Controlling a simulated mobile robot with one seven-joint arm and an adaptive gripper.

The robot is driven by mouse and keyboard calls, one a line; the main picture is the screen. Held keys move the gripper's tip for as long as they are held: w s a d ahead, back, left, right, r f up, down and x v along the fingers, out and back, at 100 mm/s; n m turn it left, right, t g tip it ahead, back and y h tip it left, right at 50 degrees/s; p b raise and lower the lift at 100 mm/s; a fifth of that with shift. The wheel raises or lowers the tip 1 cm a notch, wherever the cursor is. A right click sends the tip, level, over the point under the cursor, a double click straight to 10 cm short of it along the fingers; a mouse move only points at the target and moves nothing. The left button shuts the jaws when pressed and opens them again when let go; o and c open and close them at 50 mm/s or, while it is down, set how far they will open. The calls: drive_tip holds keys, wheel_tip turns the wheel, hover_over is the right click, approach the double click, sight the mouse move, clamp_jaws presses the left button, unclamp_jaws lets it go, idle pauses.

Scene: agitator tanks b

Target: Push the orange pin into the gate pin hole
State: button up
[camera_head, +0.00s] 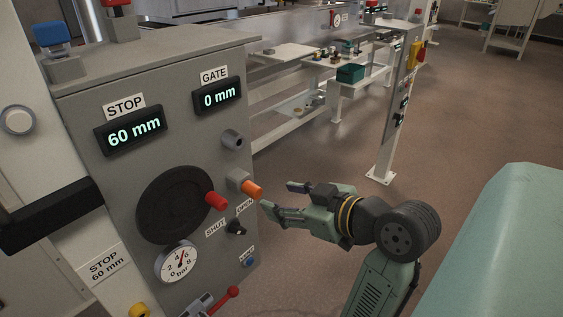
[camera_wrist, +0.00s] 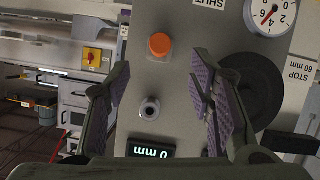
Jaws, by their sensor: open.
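The orange pin (camera_head: 251,189) sticks out of a grey block on the front of the grey control panel (camera_head: 195,130). In the wrist view the orange pin (camera_wrist: 159,45) shows nearly end-on, beyond my fingertips. A grey round socket with a dark centre (camera_head: 232,140), likely the gate pin hole, is above the pin, below the GATE display (camera_head: 219,95). The socket (camera_wrist: 150,108) shows between my fingers in the wrist view. My gripper (camera_head: 276,196) is open and empty, just right of the pin; contact cannot be told. It also frames the socket in the wrist view (camera_wrist: 160,85).
A black handwheel (camera_head: 172,205) with a red knob (camera_head: 217,201) is left of the pin. A pressure gauge (camera_head: 177,261), a black knob (camera_head: 237,227) and a red-handled lever (camera_head: 232,293) are lower. A white post (camera_head: 392,130) stands behind. Floor right of the panel is open.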

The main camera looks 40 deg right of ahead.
sight(258, 192)
drive_tip(key=p+x, duration=0.1)
drive_tip(key=x, duration=0.8)
clamp_jaws()
drive_tip(key=c, duration=0.7)
unclamp_jaws()
clamp_jaws()
drive_tip(key=shift+s, duration=0.55)
